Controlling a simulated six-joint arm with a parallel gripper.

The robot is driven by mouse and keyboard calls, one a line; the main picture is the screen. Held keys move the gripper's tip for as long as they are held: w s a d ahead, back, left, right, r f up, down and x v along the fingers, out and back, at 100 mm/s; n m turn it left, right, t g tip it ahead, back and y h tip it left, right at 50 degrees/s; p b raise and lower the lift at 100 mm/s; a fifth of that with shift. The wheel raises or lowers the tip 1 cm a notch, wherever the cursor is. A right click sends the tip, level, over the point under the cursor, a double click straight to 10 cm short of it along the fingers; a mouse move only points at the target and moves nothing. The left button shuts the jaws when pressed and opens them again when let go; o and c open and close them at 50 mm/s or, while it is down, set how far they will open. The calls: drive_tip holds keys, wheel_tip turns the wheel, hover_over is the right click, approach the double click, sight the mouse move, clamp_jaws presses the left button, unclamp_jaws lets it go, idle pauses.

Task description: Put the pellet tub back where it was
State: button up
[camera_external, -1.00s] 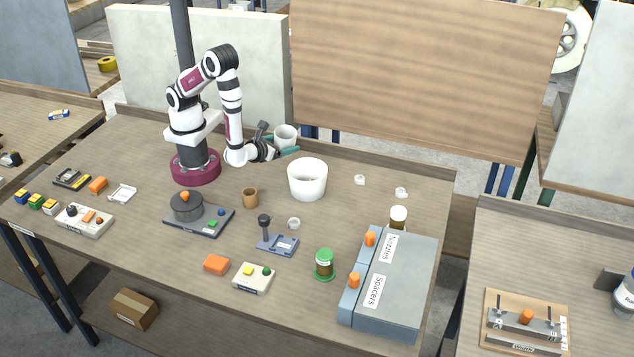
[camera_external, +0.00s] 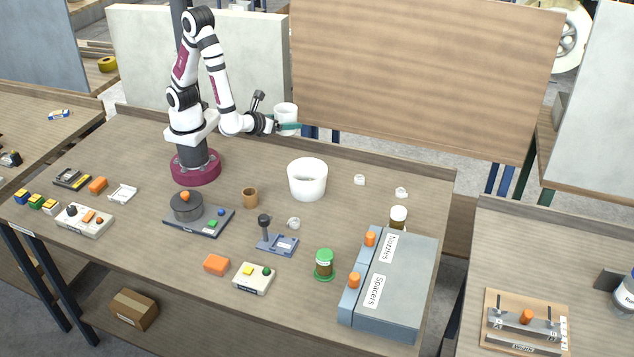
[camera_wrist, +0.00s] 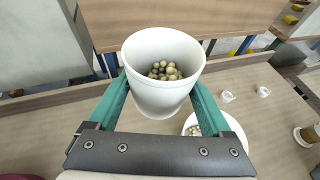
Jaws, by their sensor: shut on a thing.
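The pellet tub appears to be the small white cup held by my gripper; it shows in the external view (camera_external: 286,113) and in the wrist view (camera_wrist: 158,99). Several tan pellets (camera_wrist: 166,70) lie inside it. My gripper (camera_external: 288,126) is shut on this tub, with a green finger on each side of it. The tub is roughly upright and raised above the table near its back edge. A larger white bucket (camera_external: 307,182) stands on the table to the right and in front; the wrist view shows some pellets inside this bucket (camera_wrist: 223,125).
A brown cup (camera_external: 250,197) stands left of the bucket. Two small white pieces (camera_external: 360,180) (camera_external: 401,192) lie to its right. Grey boxes (camera_external: 398,285) labelled Nozzles and Spacers stand at the front right. A raised ledge (camera_external: 363,170) runs along the table's back. Table around the bucket's back is clear.

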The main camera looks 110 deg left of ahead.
drive_tip(key=w+d+m+t+h, duration=0.25)
drive_tip(key=w+d, duration=0.55)
drive_tip(key=w, duration=0.4)
drive_tip(key=w+d+m+t+h, duration=0.1)
drive_tip(key=w+d+m+t, duration=0.15)
drive_tip(key=w+d, duration=0.8)
hover_over(368, 205)
wheel_tip(368, 205, down, 12)
drive_tip(key=shift+d+r, duration=0.1)
drive_tip(key=shift+d, duration=0.05)
wheel_tip(368, 205, down, 4)
drive_tip(key=shift+f, duration=0.1)
drive_tip(key=shift+f, duration=0.1)
drive_tip(key=o, duration=1.2)
